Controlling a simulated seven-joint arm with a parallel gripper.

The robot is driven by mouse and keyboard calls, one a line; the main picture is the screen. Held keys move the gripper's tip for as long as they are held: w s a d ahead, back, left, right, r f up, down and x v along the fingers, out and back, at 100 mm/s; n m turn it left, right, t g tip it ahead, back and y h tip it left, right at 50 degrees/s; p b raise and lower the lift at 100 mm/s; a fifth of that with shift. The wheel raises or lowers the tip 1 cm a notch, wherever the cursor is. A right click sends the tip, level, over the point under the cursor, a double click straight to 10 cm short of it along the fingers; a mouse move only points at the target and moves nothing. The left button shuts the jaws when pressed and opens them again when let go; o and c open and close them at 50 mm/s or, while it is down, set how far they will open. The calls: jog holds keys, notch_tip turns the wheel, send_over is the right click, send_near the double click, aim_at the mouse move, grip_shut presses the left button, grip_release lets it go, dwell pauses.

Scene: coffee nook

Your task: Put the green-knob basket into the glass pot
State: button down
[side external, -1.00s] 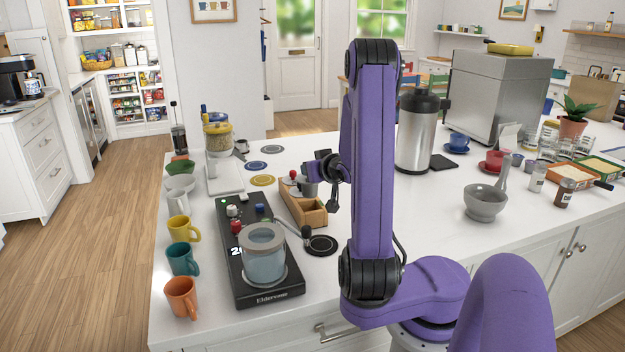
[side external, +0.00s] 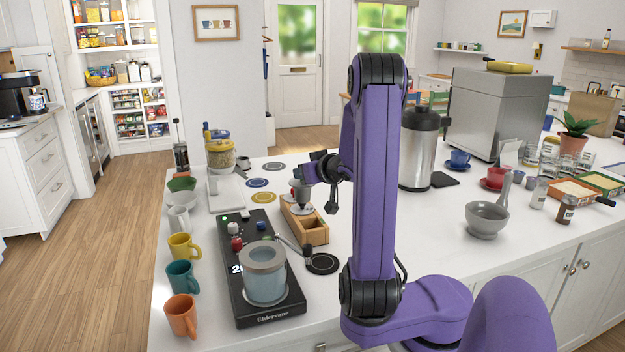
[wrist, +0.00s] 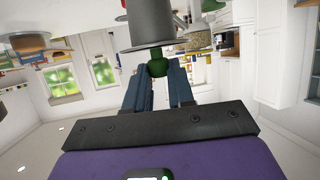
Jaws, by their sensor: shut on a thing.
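My gripper (wrist: 158,76) is shut on the green knob (wrist: 158,60) of the grey metal basket (wrist: 152,30). In the side view my gripper (side external: 318,172) points left, with the basket (side external: 301,198) at its tip, over or just behind the wooden box (side external: 310,234). Whether the basket is clear of the box is hard to tell. The glass pot (side external: 265,284) stands on a black base (side external: 262,318) in front and to the left of my gripper. Its grey rim faces up.
A black disc (side external: 322,264) and a dark handle lie right of the pot. Several mugs, including an orange one (side external: 181,316), line the left edge. A grey mortar (side external: 487,220) stands at right.

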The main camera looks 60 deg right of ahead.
jog(key=w+a+r+n+t+y, duration=0.2)
jog(key=w+a+r+n+y, duration=0.2)
jog(key=a+r+n+y, duration=0.6)
jog(key=s+a+f+n+g+y, duration=0.2)
jog(key=s+a+n+g+y, duration=0.45)
jog(key=a, duration=0.75)
jog(key=shift+t+y, duration=0.65)
jog(key=shift+t, duration=0.1)
jog(key=shift+s+d+f, duration=0.1)
jog(key=shift+s+f, duration=0.1)
jog(key=shift+f, duration=0.75)
jog(key=shift+s+f, duration=0.25)
jog(key=shift+f, duration=0.7)
jog(key=shift+s+d+f, duration=0.1)
jog(key=shift+s+f, duration=0.1)
jog(key=shift+f, duration=0.75)
jog(key=shift+f, duration=2.75)
